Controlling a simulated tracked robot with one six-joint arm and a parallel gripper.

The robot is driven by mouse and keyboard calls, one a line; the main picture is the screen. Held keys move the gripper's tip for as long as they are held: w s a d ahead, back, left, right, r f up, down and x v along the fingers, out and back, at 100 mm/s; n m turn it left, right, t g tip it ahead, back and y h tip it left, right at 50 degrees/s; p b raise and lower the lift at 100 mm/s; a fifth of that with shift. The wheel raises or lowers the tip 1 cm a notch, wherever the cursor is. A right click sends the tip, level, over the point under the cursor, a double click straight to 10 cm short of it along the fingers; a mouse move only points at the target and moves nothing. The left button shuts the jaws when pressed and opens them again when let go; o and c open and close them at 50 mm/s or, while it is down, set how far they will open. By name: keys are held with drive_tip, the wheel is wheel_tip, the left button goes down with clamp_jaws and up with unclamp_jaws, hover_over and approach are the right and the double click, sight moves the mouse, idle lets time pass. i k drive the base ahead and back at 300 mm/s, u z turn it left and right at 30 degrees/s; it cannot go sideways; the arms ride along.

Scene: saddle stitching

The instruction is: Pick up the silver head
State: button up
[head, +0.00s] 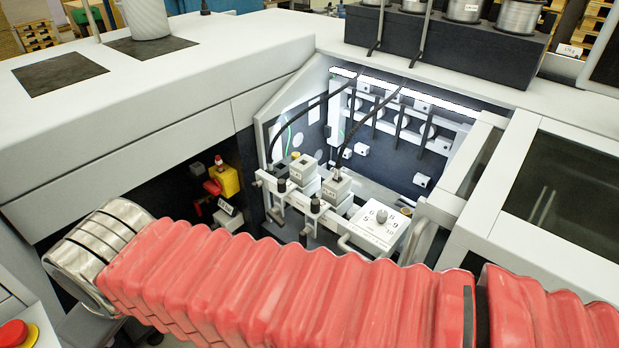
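Two small light-grey block-shaped heads with dark labels sit side by side on the rail inside the machine's lit bay in the head view. The left head (303,169) stands a little further back, and the right head (337,186) has a black cable running up from it. I cannot tell from their colour which is the silver head; the labels are too small to read. My arm, in a red ribbed sleeve, crosses the front of the view below them. My gripper is not in view, so its hold cannot be seen.
A white plate with a numbered dial (381,217) sits right of the heads. A front bar with black knobs (315,206) runs before them. Black cables arch overhead. A yellow-and-red switch (226,179) is at left. Wire spools (464,10) stand on top. Bay walls enclose both sides.

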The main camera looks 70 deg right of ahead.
sight(303, 170)
drive_tip(key=z, duration=1.6)
drive_tip(key=i, duration=0.5)
drive_tip(key=u, duration=0.05)
